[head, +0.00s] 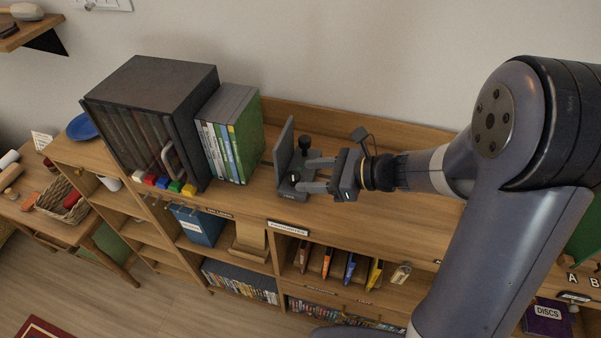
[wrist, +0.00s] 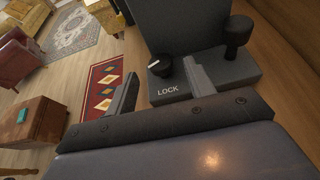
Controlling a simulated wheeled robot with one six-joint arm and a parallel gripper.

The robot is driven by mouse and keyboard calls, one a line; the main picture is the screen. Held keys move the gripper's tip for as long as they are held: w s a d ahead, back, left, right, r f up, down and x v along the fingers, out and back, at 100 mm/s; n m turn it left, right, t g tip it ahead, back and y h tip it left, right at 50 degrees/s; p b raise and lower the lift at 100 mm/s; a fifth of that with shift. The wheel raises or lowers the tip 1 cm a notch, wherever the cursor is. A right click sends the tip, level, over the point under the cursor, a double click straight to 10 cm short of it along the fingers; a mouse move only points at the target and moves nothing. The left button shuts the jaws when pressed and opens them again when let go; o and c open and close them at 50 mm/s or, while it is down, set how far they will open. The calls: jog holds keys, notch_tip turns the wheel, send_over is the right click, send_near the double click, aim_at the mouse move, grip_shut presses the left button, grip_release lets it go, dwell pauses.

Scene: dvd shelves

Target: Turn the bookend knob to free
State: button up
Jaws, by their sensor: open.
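The bookend is dark grey, with an upright plate (head: 285,143) and a flat base (head: 291,195) on the shelf top. In the wrist view its base (wrist: 212,72) carries a short black knob (wrist: 162,68) with a white mark and the label LOCK (wrist: 168,90) near it. A taller black mushroom-shaped post (wrist: 238,31) stands at the right of the base; it also shows in the head view (head: 306,144). My gripper (head: 302,175) is open, its fingers reaching over the base. In the wrist view the short knob appears between the fingertips; I cannot tell whether they touch it.
Upright DVD cases (head: 232,135) and a large dark box (head: 150,110) stand left of the bookend. Coloured blocks (head: 163,182) sit in front of the box. The wall is close behind. The shelf top (head: 390,220) in front and right is clear.

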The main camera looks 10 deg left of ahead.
aim_at(297, 177)
jog(key=shift+x, duration=1.6)
jog(key=shift+d, duration=0.1)
jog(key=shift+c, duration=0.5)
jog(key=c, duration=0.8)
jog(key=shift+s+f+m+t+b, duration=0.1)
jog(key=shift+m+t+b, duration=0.3)
jog(key=shift+t+b, duration=0.15)
jog(key=shift+s+f+m+t+b, duration=0.1)
jog(key=shift+m+t+b, duration=0.35)
jog(key=shift+b, duration=0.2)
jog(key=shift+c, duration=0.2)
jog(key=m+t+b, duration=0.1)
jog(key=m+t+h+b, duration=0.1)
jog(key=t+b, duration=0.1)
jog(key=shift+s+r+m+h, duration=0.15)
jog(key=shift+r+m+h, duration=0.05)
jog(key=shift+m+h, duration=0.15)
jog(key=o, duration=0.9)
jog(key=shift+o, duration=0.2)
